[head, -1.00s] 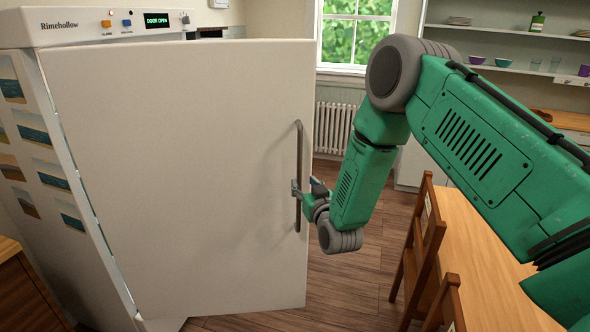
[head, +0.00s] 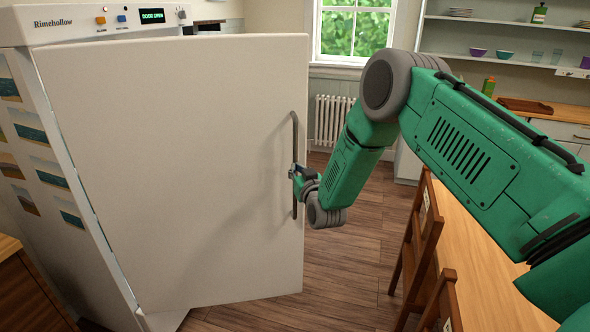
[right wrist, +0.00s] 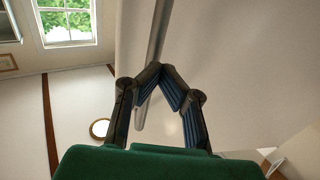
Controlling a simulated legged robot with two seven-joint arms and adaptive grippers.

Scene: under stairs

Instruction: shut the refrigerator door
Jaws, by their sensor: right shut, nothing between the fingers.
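The white refrigerator door (head: 170,170) stands open, its outer face with the long vertical handle (head: 295,150) towards me. The display (head: 152,16) on the refrigerator's top panel reads "DOOR OPEN". My right gripper (head: 294,172) is at the middle of the handle. In the right wrist view its fingertips (right wrist: 156,72) come together in a point with nothing held, and the grey handle (right wrist: 154,50) runs right by them. I cannot tell whether they touch the handle or the door face. My left gripper is not in view.
A wooden table (head: 480,250) with chairs (head: 418,235) stands at the right, below my right arm. A radiator (head: 330,120) and window (head: 352,32) are behind. Wooden floor (head: 345,270) is clear between door and chairs.

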